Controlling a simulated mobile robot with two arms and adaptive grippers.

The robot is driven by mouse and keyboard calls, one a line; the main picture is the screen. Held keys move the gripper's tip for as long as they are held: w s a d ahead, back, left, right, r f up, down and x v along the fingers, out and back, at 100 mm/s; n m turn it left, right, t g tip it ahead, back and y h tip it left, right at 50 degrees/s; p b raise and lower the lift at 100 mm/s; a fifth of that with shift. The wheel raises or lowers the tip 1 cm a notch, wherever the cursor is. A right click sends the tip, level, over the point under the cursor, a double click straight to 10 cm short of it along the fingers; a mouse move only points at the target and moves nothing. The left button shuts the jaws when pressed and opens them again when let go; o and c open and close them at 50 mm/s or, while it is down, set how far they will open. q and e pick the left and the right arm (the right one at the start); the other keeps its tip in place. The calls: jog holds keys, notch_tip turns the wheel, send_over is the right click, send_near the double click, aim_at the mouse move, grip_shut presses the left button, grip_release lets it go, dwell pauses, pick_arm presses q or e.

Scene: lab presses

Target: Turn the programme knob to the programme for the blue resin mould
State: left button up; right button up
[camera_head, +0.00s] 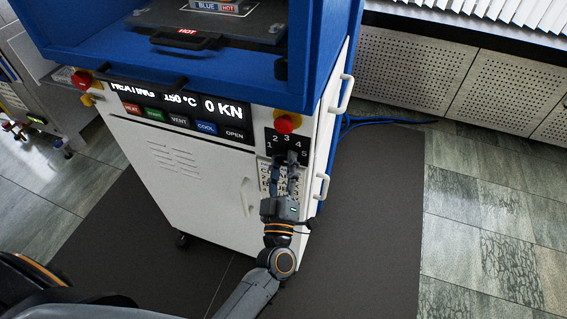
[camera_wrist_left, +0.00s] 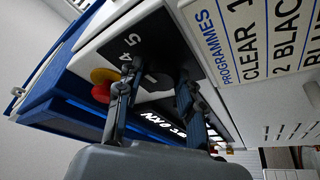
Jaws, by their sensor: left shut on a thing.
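The programme knob (camera_wrist_left: 151,84) is on a black dial plate (camera_head: 270,139) numbered 1 to 5, on the right of the press's white front. My left gripper (camera_head: 287,161) is at the dial, its two fingers on either side of the knob and shut on it. The wrist view shows the numbers 4 and 5 beside one finger. The knob's pointer is hidden, so its setting cannot be told. A programme card (camera_wrist_left: 265,35) beside the dial reads "CLEAR 1" and "2 BLACK"; the blue line is cut off. A block labelled "BLUE" (camera_head: 206,6) lies inside the press.
A red emergency stop (camera_head: 287,123) on yellow sits just above the dial. The display (camera_head: 180,98) reads heating, about 150 °C and 0 kN, above several labelled buttons. White door handles (camera_head: 324,186) stick out on the right side. The dark floor mat (camera_head: 375,200) is clear.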

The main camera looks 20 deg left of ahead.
pick_arm(q)
jog(key=o, duration=1.2)
jog(key=shift+c, duration=0.2)
jog(key=shift+s, duration=0.1)
jog(key=v, duration=1.2)
